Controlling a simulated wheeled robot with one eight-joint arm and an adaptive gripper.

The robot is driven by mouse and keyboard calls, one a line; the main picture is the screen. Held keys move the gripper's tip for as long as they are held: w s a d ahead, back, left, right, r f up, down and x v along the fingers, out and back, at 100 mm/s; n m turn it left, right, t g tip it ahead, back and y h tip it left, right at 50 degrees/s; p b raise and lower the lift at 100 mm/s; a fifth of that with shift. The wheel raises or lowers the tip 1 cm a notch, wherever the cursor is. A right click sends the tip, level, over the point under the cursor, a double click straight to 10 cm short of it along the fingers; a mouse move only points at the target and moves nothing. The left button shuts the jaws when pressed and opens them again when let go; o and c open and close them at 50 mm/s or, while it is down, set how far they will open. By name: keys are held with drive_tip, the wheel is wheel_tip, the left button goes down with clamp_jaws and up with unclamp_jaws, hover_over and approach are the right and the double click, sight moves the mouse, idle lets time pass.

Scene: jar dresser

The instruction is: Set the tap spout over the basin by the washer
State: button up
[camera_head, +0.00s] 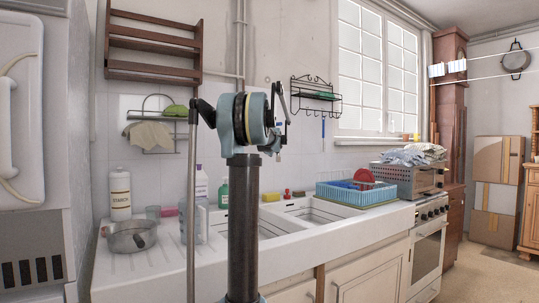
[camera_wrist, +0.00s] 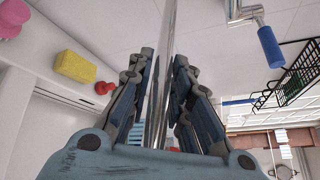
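The double sink has a left basin (camera_head: 270,229) and a right basin (camera_head: 322,214) in a white counter. My gripper (camera_head: 283,105) is above the sink in the head view, largely hidden by my wrist. In the wrist view, the chrome tap spout (camera_wrist: 163,72) runs between the fingers of my gripper (camera_wrist: 164,62). The fingers are close together on both sides of the tube and look shut on it. My arm hides the spout in the head view, so I cannot tell which basin it is over. No appliance is clearly a washer.
A white appliance (camera_head: 25,130) stands close on the left. A metal pot (camera_head: 131,236) and white bottle (camera_head: 120,196) stand on the drainboard. A yellow sponge (camera_head: 271,197) lies behind the basins. A blue dish rack (camera_head: 350,194) and stove (camera_head: 430,240) are at right.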

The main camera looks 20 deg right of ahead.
drive_tip(key=shift+o, duration=0.7)
drive_tip(key=shift+s, duration=0.1)
drive_tip(key=v, duration=1.1)
drive_tip(key=shift+s+a, duration=0.2)
drive_tip(key=shift+s, duration=0.05)
